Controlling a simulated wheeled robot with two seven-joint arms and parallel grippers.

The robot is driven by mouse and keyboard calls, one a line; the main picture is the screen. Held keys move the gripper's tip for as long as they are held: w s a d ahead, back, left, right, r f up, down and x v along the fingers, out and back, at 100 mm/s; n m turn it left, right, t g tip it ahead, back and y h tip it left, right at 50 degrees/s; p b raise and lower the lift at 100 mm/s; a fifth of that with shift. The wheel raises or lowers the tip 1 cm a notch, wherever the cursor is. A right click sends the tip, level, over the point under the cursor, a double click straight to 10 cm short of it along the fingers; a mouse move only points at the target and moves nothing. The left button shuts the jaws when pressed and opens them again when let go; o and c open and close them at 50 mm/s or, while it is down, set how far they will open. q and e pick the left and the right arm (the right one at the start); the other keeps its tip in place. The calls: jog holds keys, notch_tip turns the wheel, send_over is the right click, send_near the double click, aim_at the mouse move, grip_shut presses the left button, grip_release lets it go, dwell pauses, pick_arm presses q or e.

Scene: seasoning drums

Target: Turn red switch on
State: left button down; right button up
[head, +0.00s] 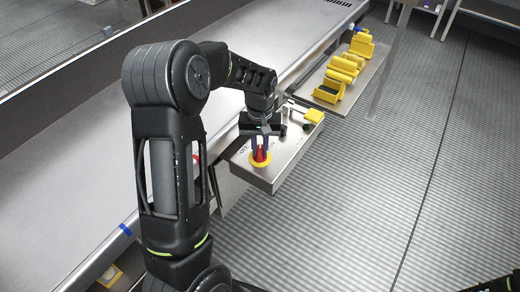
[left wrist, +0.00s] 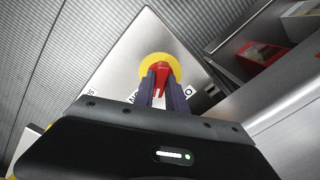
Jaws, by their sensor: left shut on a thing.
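The red switch (head: 260,155) sits on a round yellow base (head: 261,164) on top of a grey metal control box (head: 279,175). In the left wrist view the red switch (left wrist: 161,72) shows between the fingers, with the yellow base (left wrist: 160,60) behind it. My left gripper (head: 260,148) points down over the switch. In the left wrist view its two fingers (left wrist: 160,88) are closed around the red handle. Printed letters beside the switch are partly covered by the fingers. My right gripper is not in view; only a bit of dark arm shows at the lower right.
A yellow part (head: 313,115) sits at the box's far corner. A metal shelf with several yellow pieces (head: 343,78) stands behind it. A long steel counter (head: 75,175) runs along the left. The grated floor (head: 400,170) at right is clear.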

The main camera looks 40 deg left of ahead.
aim_at(260, 150)
pick_arm(q)
jog(key=m+b, duration=0.1)
jog(key=m, duration=0.5)
jog(key=shift+m, duration=0.3)
dwell(0.4)
jog(key=c, duration=1.4)
grip_release()
jog(key=shift+o, duration=0.2)
jog(key=shift+r, duration=0.1)
notch_tip(260, 150, up, 8)
jog(key=shift+f+b, duration=0.2)
jog(key=shift+b, duration=0.15)
